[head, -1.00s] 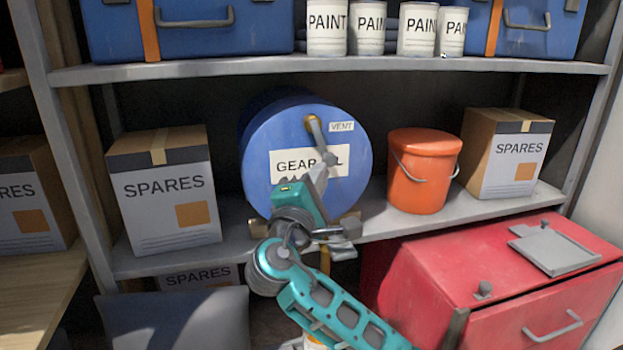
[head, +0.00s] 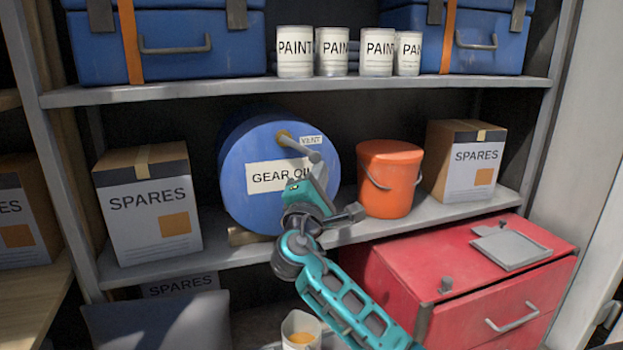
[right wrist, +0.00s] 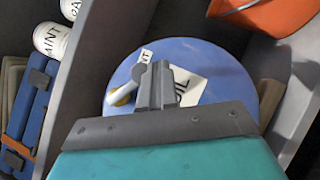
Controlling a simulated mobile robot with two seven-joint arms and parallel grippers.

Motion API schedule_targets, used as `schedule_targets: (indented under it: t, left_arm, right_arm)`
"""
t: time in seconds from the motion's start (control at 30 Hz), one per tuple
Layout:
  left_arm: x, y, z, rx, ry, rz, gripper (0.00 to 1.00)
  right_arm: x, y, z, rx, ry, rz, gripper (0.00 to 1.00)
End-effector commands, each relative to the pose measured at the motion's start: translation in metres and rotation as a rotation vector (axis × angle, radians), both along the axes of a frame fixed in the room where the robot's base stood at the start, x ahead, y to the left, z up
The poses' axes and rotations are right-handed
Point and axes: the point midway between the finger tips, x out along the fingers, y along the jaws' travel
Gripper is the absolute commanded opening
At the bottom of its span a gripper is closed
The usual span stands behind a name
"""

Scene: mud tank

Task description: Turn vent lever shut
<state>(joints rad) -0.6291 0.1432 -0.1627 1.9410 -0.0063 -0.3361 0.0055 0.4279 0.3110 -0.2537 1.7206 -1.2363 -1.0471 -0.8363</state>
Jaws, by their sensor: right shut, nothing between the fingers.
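The blue gear oil drum (head: 235,185) lies on its side on the middle shelf, its round face toward me. The vent lever (head: 297,145) is on the upper part of that face, beside the VENT label (head: 311,140). It has a brass-coloured pivot and a grey bar slanting down to the right. My right gripper (head: 317,163) is at the bar's free end, shut and empty. In the right wrist view the lever (right wrist: 122,96) shows just left of the shut fingers (right wrist: 157,66); I cannot tell if they touch. My left gripper is out of view.
An orange bucket (head: 388,180) stands close right of the drum, with a spares box (head: 465,165) beyond. Another spares box (head: 150,205) is to the left. The shelf with paint cans (head: 295,52) runs above. A red chest (head: 450,275) is below right.

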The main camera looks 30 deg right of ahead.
Motion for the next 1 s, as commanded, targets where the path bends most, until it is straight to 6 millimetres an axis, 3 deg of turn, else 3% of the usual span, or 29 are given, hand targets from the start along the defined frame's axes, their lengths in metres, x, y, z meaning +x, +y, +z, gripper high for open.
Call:
schedule_targets:
  t: [0.4,1.0]
  left_arm:
    - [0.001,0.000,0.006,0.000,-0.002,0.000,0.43]
    - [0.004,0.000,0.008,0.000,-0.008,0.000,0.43]
  right_arm:
    - [-0.004,-0.013,0.014,-0.111,0.029,-0.001,0.00]
    - [-0.004,-0.014,0.017,-0.146,0.037,0.001,0.00]
